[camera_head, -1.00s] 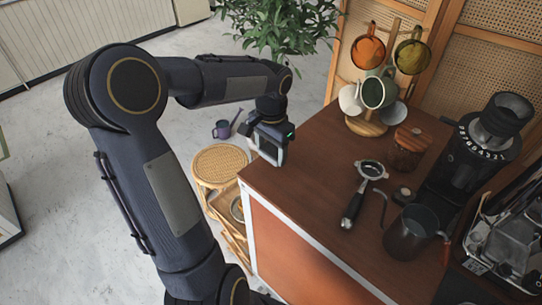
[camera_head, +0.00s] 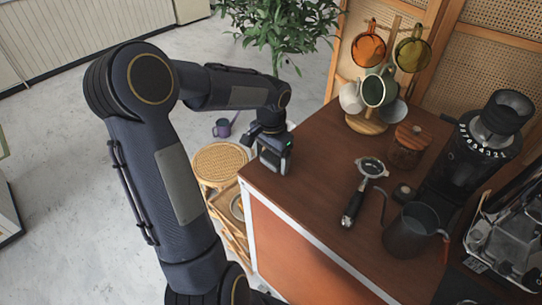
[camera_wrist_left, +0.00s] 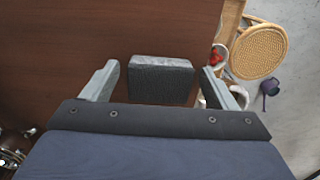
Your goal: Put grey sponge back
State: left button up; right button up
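The grey sponge (camera_wrist_left: 161,80) shows in the left wrist view as a dark grey block on the brown counter (camera_wrist_left: 60,60). My left gripper (camera_wrist_left: 160,70) is open, with one finger on each side of the sponge and a small gap visible on both sides. In the head view my left gripper (camera_head: 274,168) is low over the counter's near left corner. The sponge cannot be made out there behind the gripper. My right gripper is in neither view.
On the counter are a portafilter (camera_head: 352,205), a kettle (camera_head: 411,232), a wooden-lidded jar (camera_head: 408,150), a mug tree (camera_head: 366,122) and a grinder (camera_head: 475,150). A wicker stool (camera_head: 220,162) stands beside the counter's left edge. A purple watering can (camera_head: 222,128) is on the floor.

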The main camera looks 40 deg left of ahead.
aim_at(271, 158)
pick_arm(q)
notch_tip(271, 158, up, 12)
jog(key=s+d+f+n+t+h, duration=0.1)
jog(key=s+d+t+h, duration=0.1)
jog(key=s+d, duration=0.5)
jog(key=s+d+f+n+t+h, duration=0.1)
jog(key=s+d+f+t, duration=0.1)
jog(key=s+d, duration=0.6)
jog(key=s+t, duration=0.1)
jog(key=s, duration=0.2)
jog(key=shift+n+t+h+p, duration=0.3)
jog(key=shift+n+h, duration=0.1)
